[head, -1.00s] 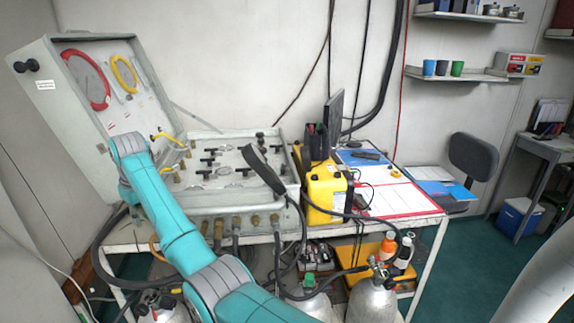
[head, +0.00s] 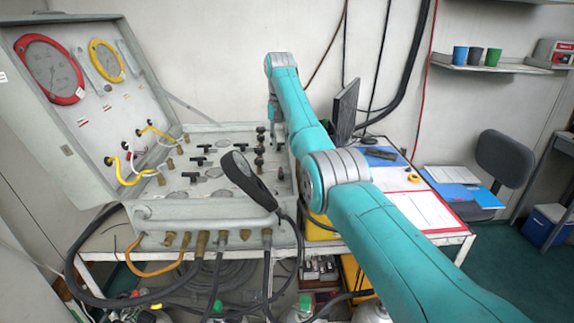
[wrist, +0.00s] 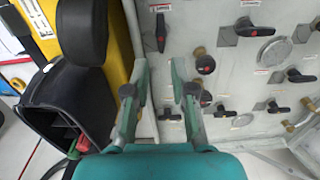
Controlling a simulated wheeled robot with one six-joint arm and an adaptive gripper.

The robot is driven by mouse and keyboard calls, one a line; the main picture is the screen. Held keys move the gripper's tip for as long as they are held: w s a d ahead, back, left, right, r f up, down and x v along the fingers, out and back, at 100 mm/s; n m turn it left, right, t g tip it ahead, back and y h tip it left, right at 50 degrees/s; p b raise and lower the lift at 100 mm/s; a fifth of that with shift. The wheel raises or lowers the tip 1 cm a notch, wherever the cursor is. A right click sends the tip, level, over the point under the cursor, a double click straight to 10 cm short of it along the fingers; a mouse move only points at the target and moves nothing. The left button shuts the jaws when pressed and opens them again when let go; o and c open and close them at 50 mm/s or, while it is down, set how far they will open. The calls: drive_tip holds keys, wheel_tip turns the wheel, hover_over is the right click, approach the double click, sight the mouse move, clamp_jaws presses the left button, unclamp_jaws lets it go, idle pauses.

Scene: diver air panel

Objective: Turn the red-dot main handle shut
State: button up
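The valve panel (head: 215,150) lies in an open grey case on the bench and carries several black handles. In the wrist view, a black handle (wrist: 160,30) with a red mark stands lengthwise above my gripper, near the panel's edge. Several handles show small red marks, so I cannot tell which is the main one. My gripper (wrist: 155,88) is open and empty, its fingers over the panel's edge strip. In the head view, my gripper (head: 277,125) is over the panel's right side, partly hidden by my arm.
A yellow case (wrist: 118,35) and a black holder (wrist: 65,105) stand close beside my gripper. The open lid (head: 75,110) with gauges rises at the left. Hoses (head: 90,250) hang in front.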

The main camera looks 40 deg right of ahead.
sight(281, 170)
wheel_tip(281, 170, down, 9)
drive_tip(key=shift+f, duration=0.1)
idle(0.3)
drive_tip(key=shift+a, duration=0.1)
clamp_jaws()
